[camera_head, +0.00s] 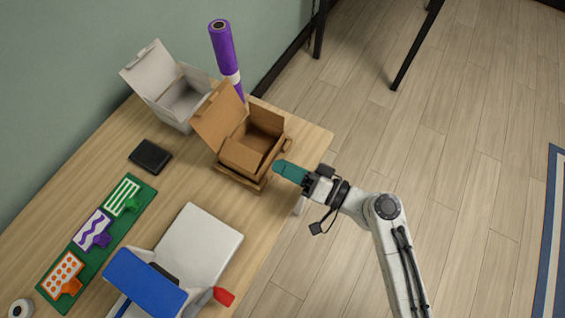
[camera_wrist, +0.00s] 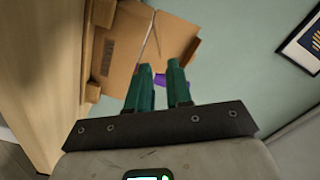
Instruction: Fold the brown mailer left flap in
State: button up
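The brown mailer (camera_head: 236,169) stands open near the table's right edge, its tall lid (camera_head: 216,113) raised at the back left. A brown panel (camera_head: 240,157) slants across the near left part of its opening, and a small tab (camera_head: 288,146) sticks out on the right. I cannot tell for certain which panel is the left flap. My gripper (camera_head: 283,168), with teal fingers, is just right of the mailer's near corner. In the wrist view the mailer (camera_wrist: 120,48) fills the upper left, beyond my gripper (camera_wrist: 160,72). The fingers are apart with nothing between them.
A white open box (camera_head: 181,98) and a purple roll (camera_head: 223,48) stand behind the mailer. A black wallet-like item (camera_head: 150,156), a green board with cards (camera_head: 52,283) and a white-and-blue machine (camera_head: 200,246) occupy the table (camera_head: 185,180). Open floor lies right.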

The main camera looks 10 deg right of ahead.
aim_at(240, 155)
jog(key=shift+o, duration=0.5)
jog(key=w+d+r+n+g+p, duration=0.1)
jog(key=g+p, duration=0.1)
jog(key=w+d+r+n+g+p, duration=0.1)
jog(key=g+p, duration=0.1)
jog(key=p, duration=0.1)
jog(key=shift+w+r+n+y, duration=0.15)
jog(key=shift+r+n+y, duration=0.15)
jog(key=shift+r, duration=0.05)
jog(key=w+a+p, duration=0.1)
jog(key=a, duration=0.2)
jog(key=w+a+f+g, duration=0.1)
jog(key=a, duration=0.1)
jog(key=w+a+f+g+p, duration=0.1)
jog(key=a, duration=0.2)
jog(key=shift+w+a+f+n+p, duration=0.2)
jog(key=shift+w+a+n+p, duration=0.1)
jog(key=shift+a+n, duration=0.1)
grip_shut()
